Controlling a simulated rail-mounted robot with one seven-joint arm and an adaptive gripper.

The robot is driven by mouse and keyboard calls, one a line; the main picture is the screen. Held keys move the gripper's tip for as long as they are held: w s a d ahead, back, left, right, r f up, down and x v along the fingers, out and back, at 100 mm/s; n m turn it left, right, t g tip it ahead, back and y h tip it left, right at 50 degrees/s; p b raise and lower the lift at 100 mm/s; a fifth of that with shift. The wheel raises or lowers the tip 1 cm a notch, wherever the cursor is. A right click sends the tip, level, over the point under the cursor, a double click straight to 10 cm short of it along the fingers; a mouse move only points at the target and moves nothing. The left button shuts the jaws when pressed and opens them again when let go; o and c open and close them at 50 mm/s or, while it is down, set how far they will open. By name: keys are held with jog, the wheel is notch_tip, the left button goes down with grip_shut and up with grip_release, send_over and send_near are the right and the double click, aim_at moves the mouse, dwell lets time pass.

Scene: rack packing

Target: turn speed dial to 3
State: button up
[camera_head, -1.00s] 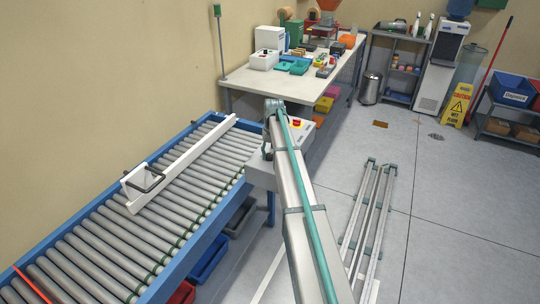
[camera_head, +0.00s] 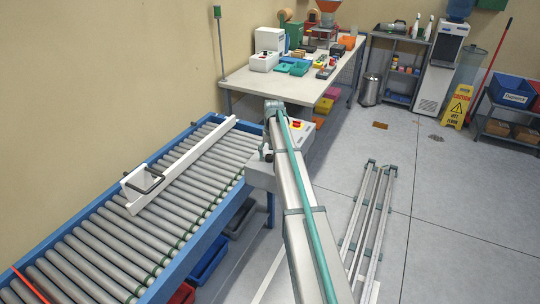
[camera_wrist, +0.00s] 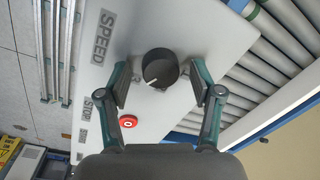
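The speed dial (camera_wrist: 160,68) is a dark round knob with a white pointer mark on the light grey control panel (camera_wrist: 150,30). In the wrist view my gripper (camera_wrist: 165,90) is open, with one finger on each side of the dial and gaps between the fingers and the knob. A red stop button (camera_wrist: 128,121) sits on the same panel near the left finger.
The roller conveyor (camera_head: 165,262) with blue side rails runs beside the control box. A white fence with a dark handle (camera_head: 180,165) lies across the rollers. A workbench (camera_head: 262,105) with several items stands behind.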

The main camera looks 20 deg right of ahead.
aim_at(272, 156)
notch_tip(272, 156, up, 12)
jog(key=shift+s+d, duration=0.2)
jog(key=shift+d, duration=0.15)
dwell(0.4)
dwell(0.4)
